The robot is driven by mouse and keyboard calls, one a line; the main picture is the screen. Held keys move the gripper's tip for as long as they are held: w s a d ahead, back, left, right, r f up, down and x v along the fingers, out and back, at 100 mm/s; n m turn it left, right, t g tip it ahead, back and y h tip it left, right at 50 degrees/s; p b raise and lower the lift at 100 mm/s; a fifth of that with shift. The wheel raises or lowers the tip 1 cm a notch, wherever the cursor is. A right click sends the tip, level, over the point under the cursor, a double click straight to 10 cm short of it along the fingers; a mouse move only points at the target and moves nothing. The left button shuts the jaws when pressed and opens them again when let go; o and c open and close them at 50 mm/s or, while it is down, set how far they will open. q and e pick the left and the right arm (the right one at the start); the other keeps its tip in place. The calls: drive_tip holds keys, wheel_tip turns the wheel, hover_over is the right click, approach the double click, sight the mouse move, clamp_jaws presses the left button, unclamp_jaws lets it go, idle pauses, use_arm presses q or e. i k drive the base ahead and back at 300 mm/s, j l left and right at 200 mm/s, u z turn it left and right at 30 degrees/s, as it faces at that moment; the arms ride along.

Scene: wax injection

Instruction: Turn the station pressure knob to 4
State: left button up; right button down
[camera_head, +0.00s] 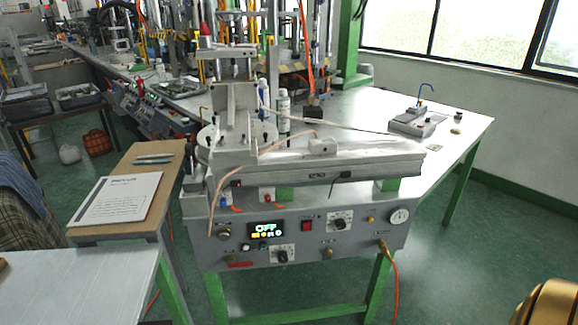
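The wax injection station has a grey front panel (300,240) facing me, below a pale machine bed. Two dark knobs sit on white scale plates: an upper knob (340,224) right of centre and a lower knob (283,256) near the bottom edge. Their pointer settings are too small to read, and I cannot tell from labels which one is for pressure. A round white gauge (399,215) is at the panel's upper right; its reading is not legible. A lit display (266,229) reads OFF. Neither of my grippers is in view.
A red switch (307,226) sits between display and upper knob. An orange hose (392,262) hangs from the panel's right side. A paper sheet (116,198) lies on a side table at left. The floor right of the station is clear.

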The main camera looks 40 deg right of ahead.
sight(283, 255)
drive_tip(key=l+z, duration=0.2)
drive_tip(key=z, duration=1.05)
